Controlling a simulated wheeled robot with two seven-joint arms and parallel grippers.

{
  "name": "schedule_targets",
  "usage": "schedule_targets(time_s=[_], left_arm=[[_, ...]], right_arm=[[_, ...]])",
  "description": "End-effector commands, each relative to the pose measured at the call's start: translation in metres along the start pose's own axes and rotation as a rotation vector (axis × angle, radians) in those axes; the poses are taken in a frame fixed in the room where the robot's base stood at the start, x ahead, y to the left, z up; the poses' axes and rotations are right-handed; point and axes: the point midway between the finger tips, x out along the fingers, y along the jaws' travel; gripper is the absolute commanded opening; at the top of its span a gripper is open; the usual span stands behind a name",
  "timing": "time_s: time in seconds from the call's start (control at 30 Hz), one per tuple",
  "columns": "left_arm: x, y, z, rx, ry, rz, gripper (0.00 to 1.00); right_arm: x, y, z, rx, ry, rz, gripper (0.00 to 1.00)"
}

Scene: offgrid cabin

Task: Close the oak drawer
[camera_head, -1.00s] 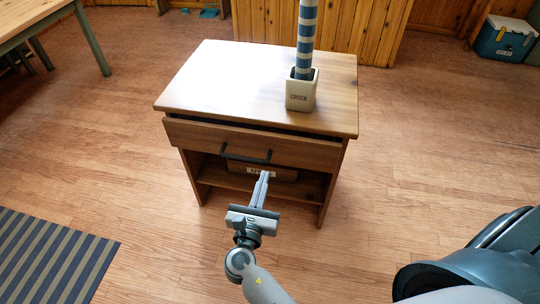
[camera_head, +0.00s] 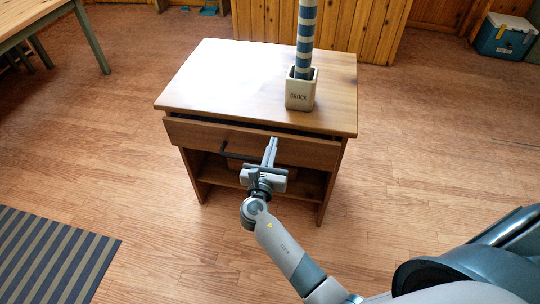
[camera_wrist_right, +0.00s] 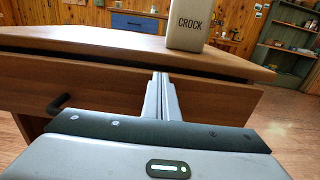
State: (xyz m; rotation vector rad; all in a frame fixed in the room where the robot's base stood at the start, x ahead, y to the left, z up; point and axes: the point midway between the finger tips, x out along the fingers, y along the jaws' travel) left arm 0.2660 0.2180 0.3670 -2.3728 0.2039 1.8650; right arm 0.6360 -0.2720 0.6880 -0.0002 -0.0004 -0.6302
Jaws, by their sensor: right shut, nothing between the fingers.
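The oak drawer (camera_head: 195,133) sits under the top of a small wooden cabinet (camera_head: 225,75). It stands slightly open, with a dark gap between its front and the tabletop. Its dark bar handle (camera_head: 235,155) is partly hidden by my right gripper (camera_head: 272,141). My right gripper is shut and empty, with its fingertips at the drawer front just right of the handle. In the right wrist view the closed fingers (camera_wrist_right: 161,80) point at the drawer front (camera_wrist_right: 215,98); I cannot tell whether they touch it. My left gripper is not in view.
A white crock (camera_head: 300,92) holding a blue-and-white striped cylinder stands on the cabinet top. An open shelf (camera_head: 222,174) lies below the drawer. A striped rug (camera_head: 50,255) is at left, and a blue cooler (camera_head: 503,37) stands far right. Wooden floor around the cabinet is clear.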

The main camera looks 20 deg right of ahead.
Motion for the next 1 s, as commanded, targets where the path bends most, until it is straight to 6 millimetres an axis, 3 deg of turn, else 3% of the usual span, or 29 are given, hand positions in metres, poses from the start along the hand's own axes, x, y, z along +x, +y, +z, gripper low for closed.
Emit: schedule_targets(time_s=[0.5,0.63,0.77,1.0], left_arm=[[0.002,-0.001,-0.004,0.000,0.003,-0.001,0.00],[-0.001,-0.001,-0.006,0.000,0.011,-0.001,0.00],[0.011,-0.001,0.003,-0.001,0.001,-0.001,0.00],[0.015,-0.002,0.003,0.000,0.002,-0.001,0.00]], right_arm=[[0.009,0.000,0.000,0.000,0.001,0.000,0.00],[0.021,0.000,0.002,-0.001,-0.001,0.000,0.00],[0.034,0.000,0.001,-0.001,0.000,0.001,0.00],[0.034,0.000,0.000,0.000,0.000,0.001,0.00]])
